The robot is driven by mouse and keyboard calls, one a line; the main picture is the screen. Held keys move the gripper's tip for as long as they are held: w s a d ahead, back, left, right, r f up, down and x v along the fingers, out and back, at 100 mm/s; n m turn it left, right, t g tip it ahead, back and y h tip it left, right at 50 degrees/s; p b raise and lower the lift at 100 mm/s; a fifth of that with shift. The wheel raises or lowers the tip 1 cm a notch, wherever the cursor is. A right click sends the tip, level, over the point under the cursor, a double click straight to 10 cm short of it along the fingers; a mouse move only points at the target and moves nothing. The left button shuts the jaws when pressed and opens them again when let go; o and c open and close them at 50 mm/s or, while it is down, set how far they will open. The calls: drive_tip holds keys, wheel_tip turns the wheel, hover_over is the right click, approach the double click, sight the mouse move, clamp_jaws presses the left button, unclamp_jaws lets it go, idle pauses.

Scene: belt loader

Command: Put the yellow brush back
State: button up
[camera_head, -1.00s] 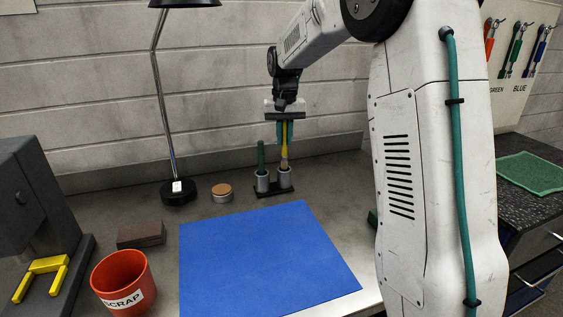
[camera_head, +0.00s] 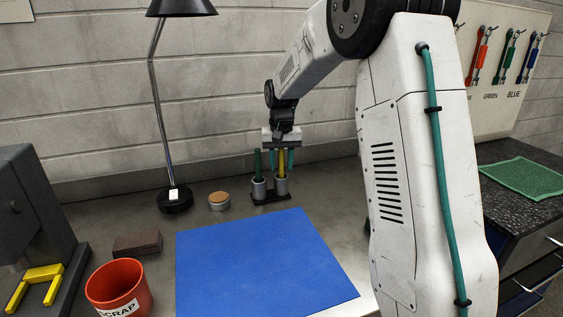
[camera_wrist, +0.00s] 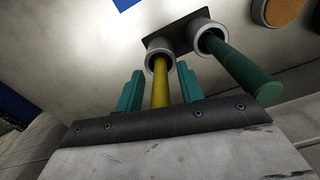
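The yellow brush (camera_head: 281,166) stands upright with its lower end inside the right cup of a small dark two-cup holder (camera_head: 271,198). My gripper (camera_head: 282,162) is above this cup, pointing down, its teal fingers on either side of the yellow handle. In the wrist view, the yellow handle (camera_wrist: 160,82) runs between the two open fingers (camera_wrist: 160,90), with a gap on each side. The brush's top is hidden by the gripper, and its lower end by the cup.
A green-handled brush (camera_head: 258,166) stands in the left cup, close to my left finger. A round tin (camera_head: 219,200), a lamp (camera_head: 174,199), a brown block (camera_head: 138,242) and a red scrap bin (camera_head: 119,287) stand to the left. The blue mat (camera_head: 262,262) in front is bare.

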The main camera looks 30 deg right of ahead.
drive_tip(key=shift+r, duration=0.1)
wheel_tip(320, 180, up, 12)
drive_tip(key=shift+f, duration=0.1)
drive_tip(key=s+a+r+n, duration=0.15)
drive_tip(key=s+a, duration=0.25)
drive_tip(key=s, duration=0.5)
drive_tip(key=s+a+r+n, duration=0.1)
drive_tip(key=s+a+r, duration=0.25)
drive_tip(key=s, duration=0.55)
drive_tip(key=s+a+f, duration=0.2)
drive_tip(key=s+f, duration=0.1)
drive_tip(key=s, duration=0.3)
drive_tip(key=s+a+f+n+t, duration=0.1)
drive_tip(key=s+f, duration=0.2)
drive_tip(key=s, duration=0.4)
drive_tip(key=s+a+f+n, duration=0.1)
drive_tip(key=s+a+f, duration=0.1)
drive_tip(key=s, duration=0.5)
drive_tip(key=shift+a+f, duration=0.3)
drive_tip(key=shift+f, duration=0.25)
drive_tip(key=shift+s, duration=0.1)
